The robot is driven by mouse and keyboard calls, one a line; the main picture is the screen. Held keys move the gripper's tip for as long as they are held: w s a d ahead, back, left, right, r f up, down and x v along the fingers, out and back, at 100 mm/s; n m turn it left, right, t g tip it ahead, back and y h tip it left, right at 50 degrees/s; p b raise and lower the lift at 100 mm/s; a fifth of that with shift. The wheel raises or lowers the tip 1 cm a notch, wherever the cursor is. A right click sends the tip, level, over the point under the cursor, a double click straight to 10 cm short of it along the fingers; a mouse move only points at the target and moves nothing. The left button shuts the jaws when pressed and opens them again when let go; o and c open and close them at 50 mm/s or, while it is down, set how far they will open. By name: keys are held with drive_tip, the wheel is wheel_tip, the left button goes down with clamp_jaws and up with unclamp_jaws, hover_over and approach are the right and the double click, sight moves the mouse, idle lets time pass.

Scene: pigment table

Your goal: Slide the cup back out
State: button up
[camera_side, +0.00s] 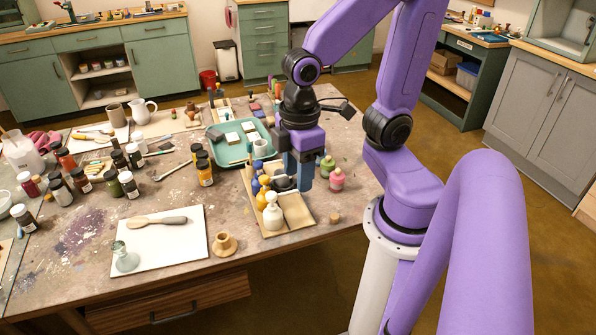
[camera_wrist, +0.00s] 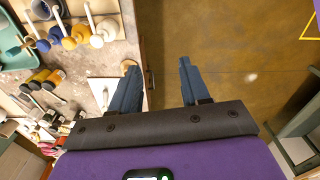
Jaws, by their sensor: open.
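A small pale cup (camera_side: 260,148) stands at the near edge of the teal tray (camera_side: 217,139) in the side view. I cannot tell if this is the task's cup, as a brown mug (camera_side: 115,115) and a white jug (camera_side: 143,111) stand at the back left.
Green (camera_side: 327,167) and pink (camera_side: 337,180) bottles stand right of my gripper. Dark jars (camera_side: 204,170) stand to the left.

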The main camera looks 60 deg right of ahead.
drive_tip(key=w+d+f+m, duration=0.2)
drive_tip(key=w+d+m, duration=0.1)
drive_tip(key=w+d, duration=0.4)
drive_tip(key=w+d+f+m, duration=0.2)
drive_tip(key=d+f+m, duration=0.15)
drive_tip(key=d, duration=0.75)
drive_tip(key=w+d+f+m, duration=0.2)
drive_tip(key=w+d+m, duration=0.15)
drive_tip(key=d, duration=0.65)
drive_tip(key=shift+m, duration=0.3)
drive_tip(key=f, duration=1.6)
drive_tip(key=shift+s+d+f, duration=0.1)
drive_tip(key=shift+s, duration=0.2)
clamp_jaws()
